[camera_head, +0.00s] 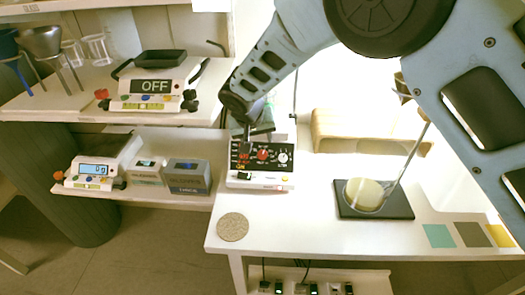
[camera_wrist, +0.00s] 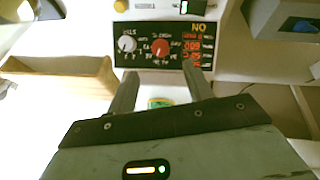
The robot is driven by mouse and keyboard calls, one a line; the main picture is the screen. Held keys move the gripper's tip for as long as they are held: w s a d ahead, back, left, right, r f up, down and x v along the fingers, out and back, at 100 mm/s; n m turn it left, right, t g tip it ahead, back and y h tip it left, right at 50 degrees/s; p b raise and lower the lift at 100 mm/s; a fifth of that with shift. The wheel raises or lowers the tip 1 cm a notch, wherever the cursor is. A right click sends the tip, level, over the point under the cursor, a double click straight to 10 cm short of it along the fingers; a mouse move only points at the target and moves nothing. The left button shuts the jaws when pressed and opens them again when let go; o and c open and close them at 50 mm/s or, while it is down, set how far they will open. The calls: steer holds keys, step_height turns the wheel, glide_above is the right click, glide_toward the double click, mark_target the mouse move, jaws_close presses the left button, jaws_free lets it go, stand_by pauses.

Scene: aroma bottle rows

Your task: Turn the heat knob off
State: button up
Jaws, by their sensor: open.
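A white device with a black control panel (camera_head: 262,156) stands on the white table. The panel has a red knob (camera_head: 263,155) in the middle, a white knob (camera_head: 283,158) and a red lit display (camera_head: 243,157). The wrist view shows the panel turned around, with the red knob (camera_wrist: 161,47) between the white knob (camera_wrist: 127,44) and the display (camera_wrist: 192,47). I cannot read which knob is marked heat. My gripper (camera_wrist: 162,74) is open and empty, its two fingers apart just short of the panel. In the head view my gripper (camera_head: 259,132) is above the panel, partly hidden.
A black stand base (camera_head: 398,208) with a round flask (camera_head: 364,194) is to the right. A tan tray (camera_head: 350,135) lies behind. A round cork mat (camera_head: 233,227) is at the front left. A scale reading OFF (camera_head: 152,87) stands on the left shelf.

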mark_target(262, 155)
steer(key=p+x, duration=0.1)
steer(key=x, duration=0.9)
steer(key=shift+p, duration=0.3)
steer(key=c, duration=1)
